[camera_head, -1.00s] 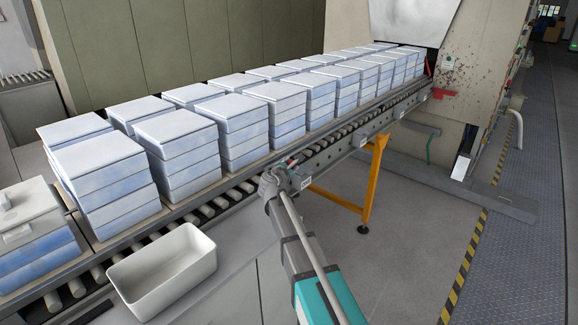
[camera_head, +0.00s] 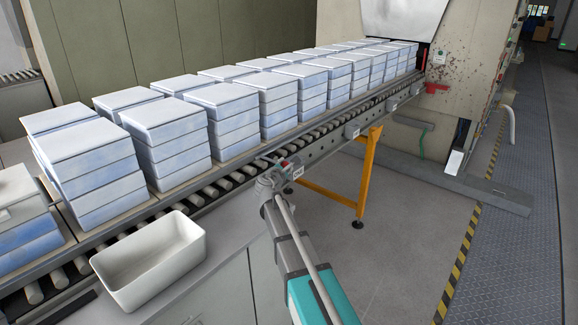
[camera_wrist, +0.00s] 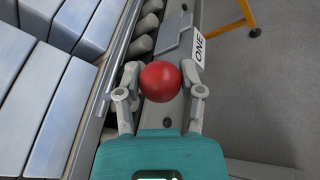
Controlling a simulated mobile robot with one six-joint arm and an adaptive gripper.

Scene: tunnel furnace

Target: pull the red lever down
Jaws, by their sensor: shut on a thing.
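The red lever's round knob (camera_wrist: 160,82) is in the middle of the wrist view, beside the conveyor's side rail. My gripper (camera_wrist: 160,88) is shut on it, with one finger on each side of the ball. The lever's shaft is hidden behind the knob and gripper. A white label reading "ONE" (camera_wrist: 200,50) is just to the right of the knob.
Stacks of pale blue blocks (camera_head: 165,125) line the roller conveyor (camera_head: 225,183) up to the furnace (camera_head: 466,50). A white bin (camera_head: 150,260) stands in front of the conveyor. A yellow support leg (camera_head: 368,175) is right of my arm. Open floor lies further right.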

